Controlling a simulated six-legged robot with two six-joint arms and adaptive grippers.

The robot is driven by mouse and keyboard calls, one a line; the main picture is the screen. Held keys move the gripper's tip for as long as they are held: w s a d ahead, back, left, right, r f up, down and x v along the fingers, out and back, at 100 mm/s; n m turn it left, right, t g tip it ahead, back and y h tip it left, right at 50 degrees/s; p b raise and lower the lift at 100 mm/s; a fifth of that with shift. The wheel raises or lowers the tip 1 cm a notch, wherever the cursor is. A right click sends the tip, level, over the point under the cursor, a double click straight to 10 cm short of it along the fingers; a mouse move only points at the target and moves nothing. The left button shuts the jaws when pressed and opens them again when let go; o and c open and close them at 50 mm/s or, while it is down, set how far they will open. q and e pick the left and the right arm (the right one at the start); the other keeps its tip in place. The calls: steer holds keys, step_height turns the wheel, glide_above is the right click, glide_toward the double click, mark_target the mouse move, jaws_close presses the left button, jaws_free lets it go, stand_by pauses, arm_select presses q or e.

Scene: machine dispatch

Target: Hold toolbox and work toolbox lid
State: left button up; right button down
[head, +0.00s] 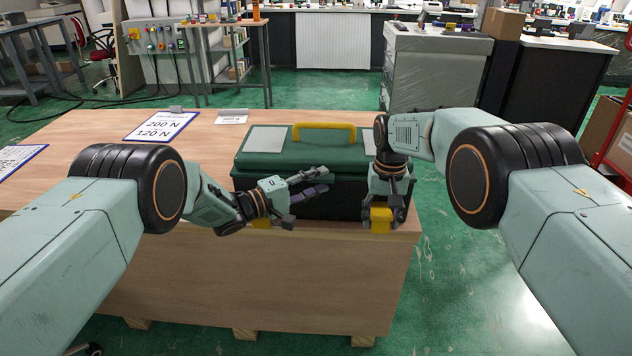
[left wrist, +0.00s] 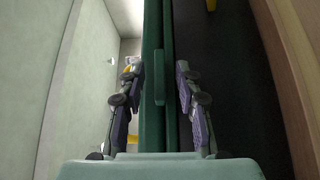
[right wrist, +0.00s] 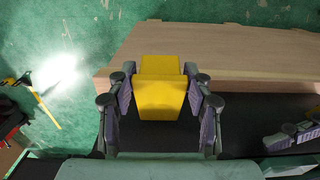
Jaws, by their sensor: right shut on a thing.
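The toolbox (head: 335,207) has a dark body and a green lid (head: 310,157) with a yellow handle (head: 324,126). It stands on the wooden crate, and its lid looks closed. My right gripper (head: 381,214) is shut on the yellow right latch (right wrist: 160,97) at the toolbox's front right; the latch also shows in the head view (head: 381,225). My left gripper (head: 306,205) is open in front of the toolbox. In the left wrist view its fingers (left wrist: 160,108) are apart on either side of the green lid edge (left wrist: 152,40); contact cannot be told. The left latch (head: 262,223) is partly hidden behind my left gripper.
The wooden crate top (head: 90,140) is clear to the left except for printed signs (head: 160,126) and a small card holder (head: 231,117). The toolbox sits near the crate's front right edge. A grey cabinet (head: 435,70) stands behind on the green floor.

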arm_select(q)
steer(key=shift+c, duration=0.3)
jaws_close()
stand_by(0.5)
